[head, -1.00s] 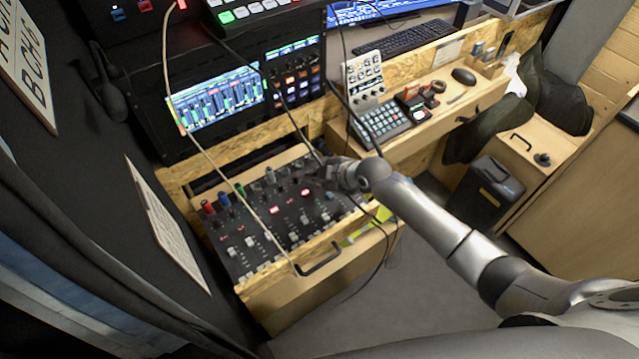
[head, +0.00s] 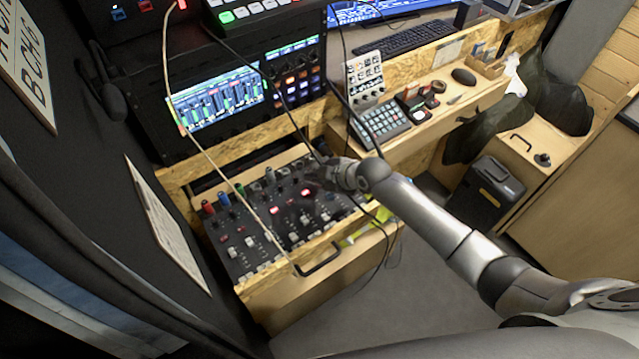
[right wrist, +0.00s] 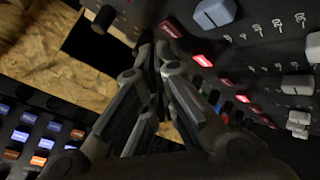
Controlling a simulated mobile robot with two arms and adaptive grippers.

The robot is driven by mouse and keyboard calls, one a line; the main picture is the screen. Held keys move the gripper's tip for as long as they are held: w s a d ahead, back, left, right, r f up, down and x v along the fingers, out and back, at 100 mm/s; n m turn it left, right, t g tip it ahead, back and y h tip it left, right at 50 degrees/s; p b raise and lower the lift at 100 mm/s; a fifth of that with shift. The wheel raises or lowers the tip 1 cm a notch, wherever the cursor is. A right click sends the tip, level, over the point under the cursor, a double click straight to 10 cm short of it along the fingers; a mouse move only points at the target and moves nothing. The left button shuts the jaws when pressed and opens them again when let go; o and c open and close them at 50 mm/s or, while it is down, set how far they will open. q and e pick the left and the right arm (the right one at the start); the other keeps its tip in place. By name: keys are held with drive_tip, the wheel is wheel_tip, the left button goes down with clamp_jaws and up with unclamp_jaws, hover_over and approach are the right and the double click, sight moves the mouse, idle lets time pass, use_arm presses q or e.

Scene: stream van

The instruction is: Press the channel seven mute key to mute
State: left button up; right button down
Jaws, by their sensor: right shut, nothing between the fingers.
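The mixer (head: 262,242) is a dark panel of knobs, faders and keys in a wooden desk below the rack. Two red lit keys show on it in the head view, one of them a red key (head: 306,193) near my right gripper. My right gripper (head: 322,176) is shut and empty over the far right part of the mixer. In the right wrist view its closed fingers (right wrist: 155,52) are beside a row of keys, several lit red, such as one red key (right wrist: 203,61). I cannot tell which is channel seven, or whether the fingertips touch a key. My left gripper is out of view.
A rack unit with a lit meter screen (head: 217,102) stands behind the mixer. A thin cable (head: 235,187) crosses over the mixer, and dark cables hang near my right gripper. A keypad (head: 381,122) and a mouse (head: 464,76) are on the shelf at right.

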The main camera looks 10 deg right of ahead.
sight(318, 187)
drive_tip(key=shift+f, duration=0.35)
drive_tip(key=shift+f+b, duration=0.35)
drive_tip(key=shift+b, duration=0.1)
drive_tip(key=shift+r, duration=0.1)
idle(0.4)
drive_tip(key=shift+r+p, duration=0.7)
drive_tip(key=shift+p, duration=0.05)
drive_tip(key=shift+r, duration=0.1)
wheel_tip(318, 187, up, 6)
drive_tip(key=p, duration=0.5)
